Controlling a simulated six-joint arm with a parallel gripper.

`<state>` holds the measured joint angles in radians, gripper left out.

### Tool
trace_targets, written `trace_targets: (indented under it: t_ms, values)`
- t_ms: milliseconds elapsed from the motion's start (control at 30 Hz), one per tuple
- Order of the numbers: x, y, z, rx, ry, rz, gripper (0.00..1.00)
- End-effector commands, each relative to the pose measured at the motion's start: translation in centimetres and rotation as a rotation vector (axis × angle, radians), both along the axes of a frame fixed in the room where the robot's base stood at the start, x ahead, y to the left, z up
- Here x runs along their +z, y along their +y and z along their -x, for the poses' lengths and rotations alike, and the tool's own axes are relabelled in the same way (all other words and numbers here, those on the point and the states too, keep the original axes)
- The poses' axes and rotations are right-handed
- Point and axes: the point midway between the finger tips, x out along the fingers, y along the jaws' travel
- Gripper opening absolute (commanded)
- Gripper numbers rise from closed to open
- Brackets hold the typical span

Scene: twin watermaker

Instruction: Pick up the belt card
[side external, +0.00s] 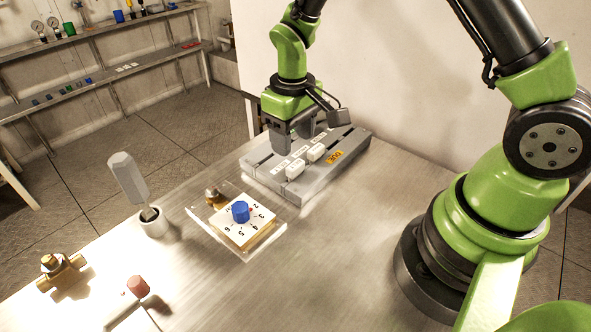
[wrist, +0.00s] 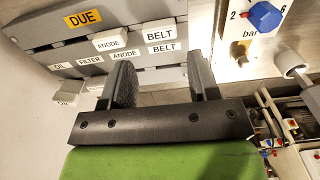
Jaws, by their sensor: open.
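The belt card (wrist: 158,34) is a white block marked BELT. It sits on the grey board (wrist: 30,32) in the DUE row, right of the anode card (wrist: 115,40) in the wrist view. In the side view the belt card (side external: 294,170) is the nearer of two white blocks on the board (side external: 262,175). My gripper (wrist: 160,62) is open, with nothing between its fingers. In the side view my gripper (side external: 292,140) is over the board's back-left part, behind the belt card and apart from it.
An orange DUE label (side external: 335,156) marks the board. A plate with a blue knob (side external: 241,212) lies in front of it. A grey-handled tool (side external: 127,176) stands in a cup, and a brass fitting (side external: 62,272) lies at left. The table's front right is clear.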

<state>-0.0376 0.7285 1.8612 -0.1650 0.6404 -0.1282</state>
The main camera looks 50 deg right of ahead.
Motion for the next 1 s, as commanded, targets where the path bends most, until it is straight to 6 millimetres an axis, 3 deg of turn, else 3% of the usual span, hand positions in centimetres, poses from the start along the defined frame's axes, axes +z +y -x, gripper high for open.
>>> trace_targets:
  t_ms: [500,800,933,1000]
  values:
    - [-6.2,0.1,0.7,-0.002,0.003,0.000,0.55]
    - [-6.8,0.1,0.6,-0.002,-0.001,-0.001,0.55]
    - [-6.8,0.1,0.6,-0.002,0.000,-0.001,0.28]
    - [-6.8,0.1,0.6,-0.002,0.000,-0.001,0.23]
